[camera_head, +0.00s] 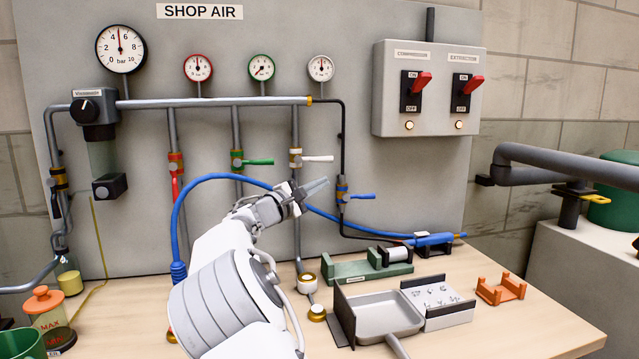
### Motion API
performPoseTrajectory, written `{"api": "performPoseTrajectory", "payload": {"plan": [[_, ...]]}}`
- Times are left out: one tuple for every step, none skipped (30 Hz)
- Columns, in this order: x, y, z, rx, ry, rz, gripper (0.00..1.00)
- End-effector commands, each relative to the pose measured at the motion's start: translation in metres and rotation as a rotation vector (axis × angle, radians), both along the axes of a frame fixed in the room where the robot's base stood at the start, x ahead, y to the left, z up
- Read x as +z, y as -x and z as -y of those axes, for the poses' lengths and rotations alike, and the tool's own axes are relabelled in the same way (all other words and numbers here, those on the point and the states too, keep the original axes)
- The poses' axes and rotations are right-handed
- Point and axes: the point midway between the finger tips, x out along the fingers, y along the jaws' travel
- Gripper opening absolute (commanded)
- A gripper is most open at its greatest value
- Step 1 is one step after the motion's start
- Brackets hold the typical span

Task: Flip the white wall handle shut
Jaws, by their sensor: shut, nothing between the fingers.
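The white wall handle (318,159) sticks out level to the right from its brass valve (295,157) on a vertical grey pipe, below the white-rimmed gauge. It lies across the pipe. My gripper (322,184) is shut and empty, its fingertips pointing right. In the picture the fingertips are just below the white handle, with a small gap between. I cannot tell how far in front of the wall they are.
A green handle (259,162) points level to the left of the white one, and a red handle (175,188) hangs down. A blue handle (362,196) is at the right. A blue hose (226,177) loops behind my arm. A grey dustpan (388,314) lies on the bench.

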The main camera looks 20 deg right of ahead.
Motion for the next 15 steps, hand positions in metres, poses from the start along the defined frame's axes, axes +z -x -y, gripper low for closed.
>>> {"api": "performPoseTrajectory", "payload": {"plan": [[-0.008, -0.001, 0.000, -0.001, 0.001, 0.000, 0.00], [-0.006, 0.004, -0.009, 0.004, -0.001, -0.001, 0.00], [-0.006, 0.010, -0.018, 0.004, -0.001, -0.001, 0.00], [-0.008, 0.014, -0.024, 0.003, -0.001, -0.002, 0.00], [-0.009, 0.018, -0.029, 0.005, 0.001, -0.003, 0.00], [-0.011, 0.023, -0.037, 0.004, 0.000, -0.002, 0.00], [-0.012, 0.027, -0.042, 0.003, -0.001, -0.002, 0.00], [-0.013, 0.030, -0.047, 0.004, 0.000, -0.002, 0.00], [-0.015, 0.035, -0.053, 0.002, 0.000, -0.002, 0.00], [-0.016, 0.038, -0.057, 0.003, 0.000, -0.002, 0.00], [-0.017, 0.041, -0.061, 0.002, -0.001, -0.001, 0.00], [-0.018, 0.044, -0.066, 0.002, 0.000, -0.002, 0.00], [-0.019, 0.046, -0.069, 0.002, -0.001, -0.001, 0.00], [-0.020, 0.048, -0.072, 0.002, -0.001, -0.001, 0.00], [-0.021, 0.050, -0.075, 0.001, 0.000, -0.001, 0.00]]}}
